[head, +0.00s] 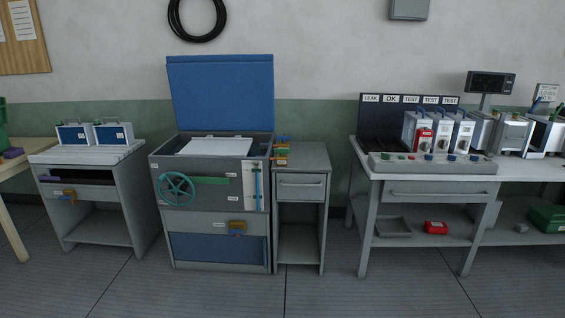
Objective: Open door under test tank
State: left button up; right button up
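The test tank (160,165) is a grey cabinet in the middle-left of the head view, with its blue lid (221,93) raised upright. Its front carries a green handwheel (176,189), a green bar (212,181) and a vertical gauge (257,186). Below is a blue door panel (205,250), which looks closed. Neither of my grippers is in the view.
A grey drawer cabinet (301,187) stands close on the tank's right. A small bench (88,157) with two blue-white boxes stands on its left. A long workbench (430,188) with test units is at right. The floor (250,295) in front is clear.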

aim_at(222, 248)
jog(key=i+u, duration=0.4)
jog(key=i, duration=0.45)
jog(key=i+l+u, duration=0.15)
jog(key=i+u, duration=0.3)
jog(key=i, duration=0.4)
